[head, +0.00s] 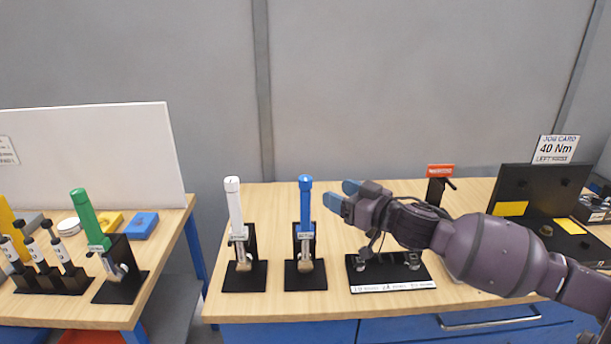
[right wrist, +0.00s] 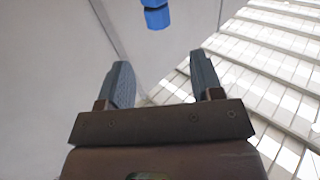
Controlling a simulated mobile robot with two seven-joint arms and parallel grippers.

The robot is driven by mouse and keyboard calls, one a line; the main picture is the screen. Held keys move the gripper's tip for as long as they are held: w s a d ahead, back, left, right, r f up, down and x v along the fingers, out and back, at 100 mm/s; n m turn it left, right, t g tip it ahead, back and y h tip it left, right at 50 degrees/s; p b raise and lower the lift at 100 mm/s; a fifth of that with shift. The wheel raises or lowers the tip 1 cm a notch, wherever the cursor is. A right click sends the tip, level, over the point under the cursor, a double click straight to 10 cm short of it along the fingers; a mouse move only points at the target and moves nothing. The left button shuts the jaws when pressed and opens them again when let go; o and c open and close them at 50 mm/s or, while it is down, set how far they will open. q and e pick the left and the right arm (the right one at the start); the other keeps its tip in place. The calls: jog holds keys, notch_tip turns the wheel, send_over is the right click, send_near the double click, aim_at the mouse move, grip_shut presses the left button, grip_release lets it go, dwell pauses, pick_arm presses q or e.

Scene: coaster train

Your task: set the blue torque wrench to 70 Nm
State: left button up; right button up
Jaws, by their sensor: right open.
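The blue torque wrench (head: 306,205) stands upright in a black stand near the middle of the bench in the head view. Its blue end also shows at the top of the right wrist view (right wrist: 155,14), beyond the fingertips. My right gripper (head: 338,196) is open and empty, just to the right of the wrench's upper part and apart from it. In the right wrist view its two fingers (right wrist: 160,78) are spread with nothing between them. The wrench's scale reading is too small to read. My left gripper is not in view.
A white wrench (head: 235,208) stands left of the blue one. A black rack (head: 365,278) sits under my right arm. A job card (head: 556,149) reading 40 Nm is at the right. A green wrench (head: 90,220) stands on the separate left bench.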

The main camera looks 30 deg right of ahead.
aim_at(310, 181)
jog(key=shift+p+x, duration=0.85)
jog(key=shift+x, duration=4.4)
jog(key=shift+d, duration=0.1)
jog(key=c, duration=0.9)
